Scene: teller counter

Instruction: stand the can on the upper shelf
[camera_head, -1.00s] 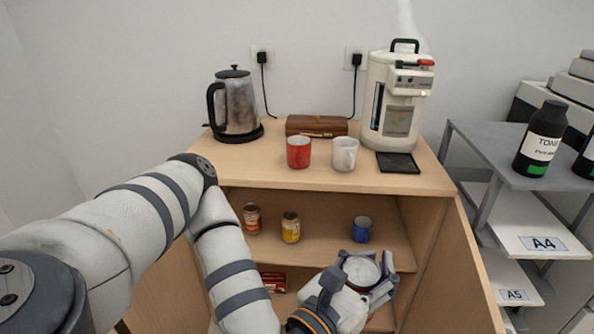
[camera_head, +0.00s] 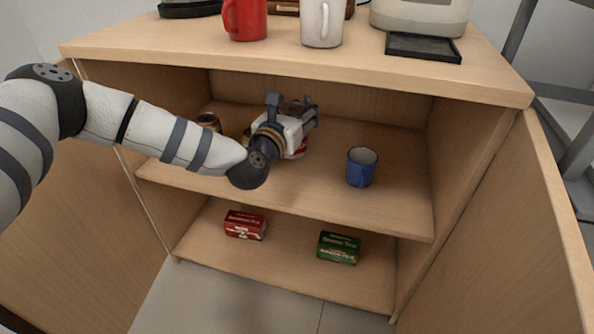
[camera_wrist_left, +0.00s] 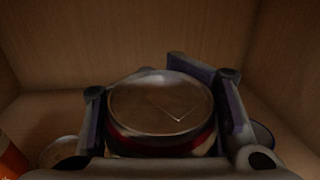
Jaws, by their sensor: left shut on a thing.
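The can (camera_head: 300,149), red and white, is held upright or nearly so in my left gripper (camera_head: 293,108) over the upper shelf (camera_head: 320,185) of the open cabinet. In the left wrist view the can's round metal lid (camera_wrist_left: 160,103) sits between the two fingers, which are shut on it. The gripper hides much of the can in the head view. I cannot tell whether its base touches the shelf. My right gripper is not in view.
A blue mug (camera_head: 361,167) stands right of the held can. An orange-brown can (camera_head: 208,121) and a mostly hidden yellow can (camera_head: 247,136) stand left. Red (camera_head: 245,225) and green (camera_head: 339,247) boxes lie on the lower shelf. The cabinet top (camera_head: 300,59) overhangs.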

